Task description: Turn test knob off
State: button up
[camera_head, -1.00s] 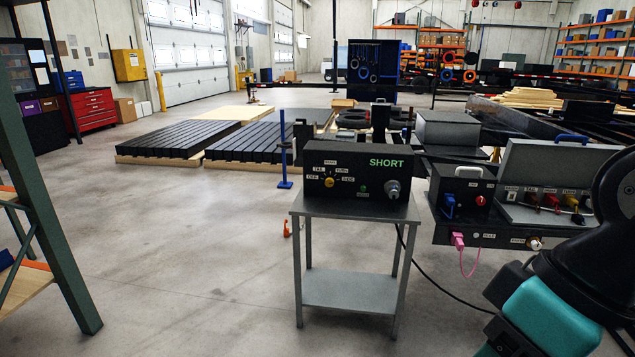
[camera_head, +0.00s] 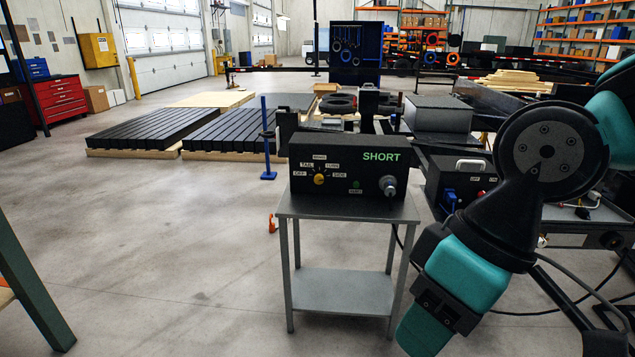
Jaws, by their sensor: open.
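A black test box (camera_head: 345,168) stands on a small grey metal table (camera_head: 347,208) in the middle of the head view. Its yellow knob (camera_head: 319,179) is on the left of the front face, with small labels around it, OFF at its left. Which label the knob points to is too small to tell. Green letters on the box read SHORT, with a small green light and a round grey connector at the lower right. My arm, black and teal, hangs at the right of the table. My gripper does not show.
A black box with a blue switch (camera_head: 450,199) and a white handle stands behind my arm at the right. Black slatted platforms (camera_head: 210,131) lie behind the table. A blue post (camera_head: 267,140) stands left of the box.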

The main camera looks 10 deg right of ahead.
aim_at(319, 180)
jog(key=z, duration=0.3)
jog(key=k, duration=0.35)
jog(key=z, duration=0.55)
jog(key=i, duration=0.9)
jog(key=u, duration=1.4)
jog(key=i, duration=0.6)
jog(key=u, duration=0.6)
